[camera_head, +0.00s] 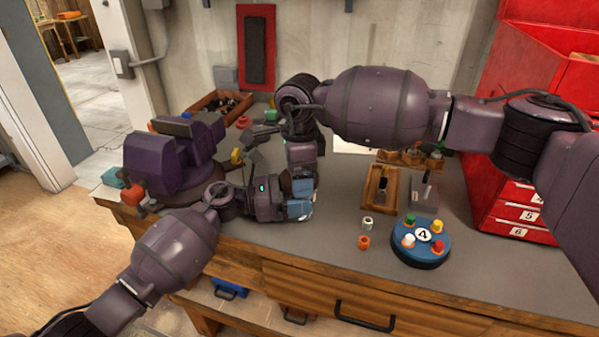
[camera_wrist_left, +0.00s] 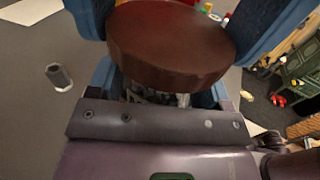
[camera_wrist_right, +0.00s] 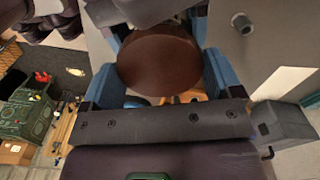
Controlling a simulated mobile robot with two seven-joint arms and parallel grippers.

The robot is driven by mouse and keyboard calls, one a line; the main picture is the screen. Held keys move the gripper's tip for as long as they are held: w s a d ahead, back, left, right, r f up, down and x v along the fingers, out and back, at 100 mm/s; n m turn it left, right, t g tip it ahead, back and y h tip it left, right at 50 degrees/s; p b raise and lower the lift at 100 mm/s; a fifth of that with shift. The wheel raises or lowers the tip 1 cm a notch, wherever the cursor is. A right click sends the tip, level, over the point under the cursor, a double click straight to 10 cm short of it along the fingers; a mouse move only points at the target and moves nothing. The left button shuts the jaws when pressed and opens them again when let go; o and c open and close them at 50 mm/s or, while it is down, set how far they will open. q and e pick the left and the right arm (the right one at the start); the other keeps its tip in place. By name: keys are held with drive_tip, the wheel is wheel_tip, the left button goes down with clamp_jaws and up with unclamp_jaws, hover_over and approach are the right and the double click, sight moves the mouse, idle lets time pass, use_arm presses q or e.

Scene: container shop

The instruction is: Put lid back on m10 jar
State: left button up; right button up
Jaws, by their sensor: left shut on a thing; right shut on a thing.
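A dark brown round lid shows large between the blue fingers in the left wrist view (camera_wrist_left: 170,50) and in the right wrist view (camera_wrist_right: 160,62). My left gripper (camera_head: 297,209) reaches in from the left, low over the bench, shut on what looks like the jar. Small metallic bits (camera_wrist_left: 180,99) show just under the lid; the jar's body is mostly hidden. My right gripper (camera_head: 302,186) comes down close to the left one and is shut on the lid. I cannot tell whether the lid is seated on the jar.
A purple vise (camera_head: 160,165) stands to the left on the grey bench. To the right are a wooden tray (camera_head: 367,196), a white peg (camera_head: 367,223), an orange peg (camera_head: 363,242) and a blue round board (camera_head: 421,253). A red cabinet (camera_head: 515,190) bounds the right side. The bench front is clear.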

drive_tip(key=m, duration=0.4)
drive_tip(key=shift+m, duration=0.4)
drive_tip(key=o, duration=0.8)
wheel_tip(320, 180, up, 12)
use_arm(q)
drive_tip(key=o, duration=1.8)
drive_tip(key=shift+c, duration=0.2)
drive_tip(key=a, duration=0.4)
drive_tip(key=s+a+b, duration=0.1)
drive_tip(key=a, duration=0.1)
drive_tip(key=shift+a+f, duration=0.1)
drive_tip(key=shift+f, duration=0.05)
drive_tip(key=shift+a, duration=0.65)
use_arm(e)
drive_tip(key=shift+w+f, duration=0.1)
drive_tip(key=shift+f, duration=0.85)
use_arm(q)
drive_tip(key=shift+s, duration=0.15)
